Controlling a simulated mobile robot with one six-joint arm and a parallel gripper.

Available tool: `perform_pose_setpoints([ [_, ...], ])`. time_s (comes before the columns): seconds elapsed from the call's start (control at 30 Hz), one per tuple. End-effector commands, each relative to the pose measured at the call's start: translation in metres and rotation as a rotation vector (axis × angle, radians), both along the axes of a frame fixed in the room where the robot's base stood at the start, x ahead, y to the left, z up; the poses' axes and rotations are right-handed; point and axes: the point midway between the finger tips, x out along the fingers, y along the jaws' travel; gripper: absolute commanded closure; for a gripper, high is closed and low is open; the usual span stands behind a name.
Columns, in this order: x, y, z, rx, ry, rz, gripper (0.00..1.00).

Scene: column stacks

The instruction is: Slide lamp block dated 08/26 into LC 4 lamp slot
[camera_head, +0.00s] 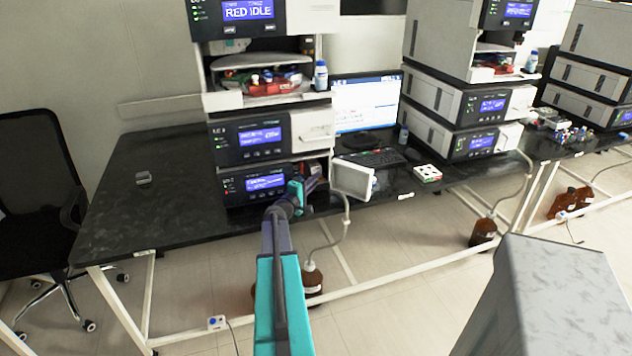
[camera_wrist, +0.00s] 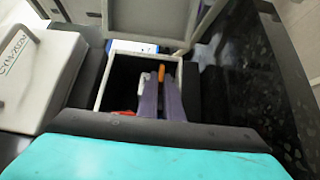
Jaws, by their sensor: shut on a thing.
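My gripper (camera_head: 308,184) is at the front of the lowest module (camera_head: 256,184) of the left stack, beside its open door (camera_head: 352,180). In the wrist view, the purple fingers of my gripper (camera_wrist: 162,88) reach into a dark, pale-rimmed opening (camera_wrist: 102,82). They are shut on what looks like the lamp block, of which small white and orange parts (camera_wrist: 161,74) show by the tips. Most of it is hidden, and no date is readable. I cannot tell how deep it sits. A small red part (camera_wrist: 125,112) shows low in the opening.
The open door (camera_wrist: 150,18) stands beyond the opening in the wrist view. A small grey block (camera_head: 143,178) lies on the dark bench at left. A monitor (camera_head: 367,102), keyboard (camera_head: 370,157) and red-white tray (camera_head: 427,173) are to the right. Brown bottles (camera_head: 312,279) stand below.

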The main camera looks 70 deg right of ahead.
Motion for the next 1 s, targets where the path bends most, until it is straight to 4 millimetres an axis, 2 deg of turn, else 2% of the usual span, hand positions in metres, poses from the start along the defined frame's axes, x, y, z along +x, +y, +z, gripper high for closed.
perform_pose_setpoints([
  [0.83, 0.0012, -0.0018, -0.0024, -0.001, 0.000, -0.001, 1.00],
  [0.9, 0.0013, -0.0018, -0.0024, -0.001, 0.000, -0.001, 0.86],
  [1.0, 0.0013, -0.0018, -0.0026, -0.001, 0.000, 0.000, 0.72],
])
